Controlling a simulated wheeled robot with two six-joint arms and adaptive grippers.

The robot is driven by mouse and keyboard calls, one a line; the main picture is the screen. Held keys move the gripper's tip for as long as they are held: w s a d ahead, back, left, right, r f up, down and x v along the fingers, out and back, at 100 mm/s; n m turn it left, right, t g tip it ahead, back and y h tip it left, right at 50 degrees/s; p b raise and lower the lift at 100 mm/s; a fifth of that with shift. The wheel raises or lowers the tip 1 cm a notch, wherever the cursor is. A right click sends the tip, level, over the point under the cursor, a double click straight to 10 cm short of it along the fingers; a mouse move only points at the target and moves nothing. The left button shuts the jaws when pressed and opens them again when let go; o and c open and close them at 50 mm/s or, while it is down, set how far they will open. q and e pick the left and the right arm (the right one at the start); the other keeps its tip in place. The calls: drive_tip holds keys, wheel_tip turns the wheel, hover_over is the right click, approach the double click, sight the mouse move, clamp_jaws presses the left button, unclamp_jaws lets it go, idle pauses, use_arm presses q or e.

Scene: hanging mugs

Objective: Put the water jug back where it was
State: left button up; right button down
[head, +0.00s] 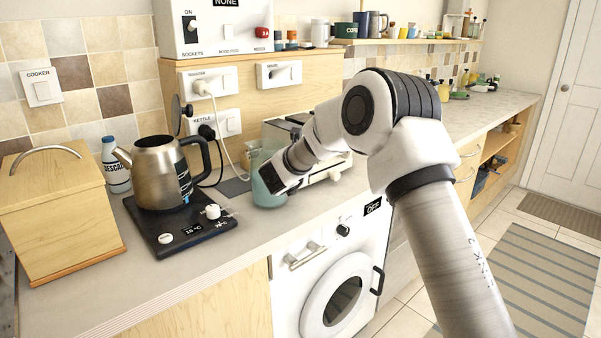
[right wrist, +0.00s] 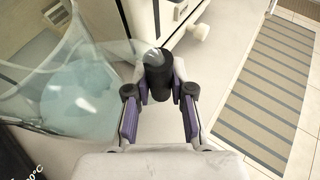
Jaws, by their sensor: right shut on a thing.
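The water jug (head: 264,188) is clear, bluish glass and stands on or just above the worktop between the kettle and the toaster; I cannot tell if its base touches. My right arm crosses in front and hides part of it. In the right wrist view the jug (right wrist: 62,85) fills the left side, and a dark upright grip (right wrist: 157,78) at its edge sits between my fingers. My right gripper (right wrist: 159,98) is shut on it. In the head view the gripper (head: 272,178) is at the jug's right side. My left gripper is not in view.
A steel kettle (head: 157,172) stands on its black base (head: 176,231) left of the jug. A white toaster (head: 322,165) is close behind my right gripper. A wooden bread bin (head: 57,212) is at far left. The worktop (head: 215,250) in front of the jug is clear.

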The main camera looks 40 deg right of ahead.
drive_tip(key=shift+f+b, duration=0.2)
drive_tip(key=shift+b, duration=0.25)
drive_tip(key=c, duration=0.9)
unclamp_jaws()
drive_tip(key=shift+c, duration=0.2)
drive_tip(key=shift+s+a+f, duration=0.1)
drive_tip(key=s+a+b, duration=0.5)
drive_tip(key=s+a, duration=0.1)
drive_tip(key=a, duration=0.1)
drive_tip(key=shift+s+a+b, duration=0.15)
drive_tip(key=shift+a+b, duration=0.1)
drive_tip(key=shift+b, duration=0.1)
drive_tip(key=v, duration=1.2)
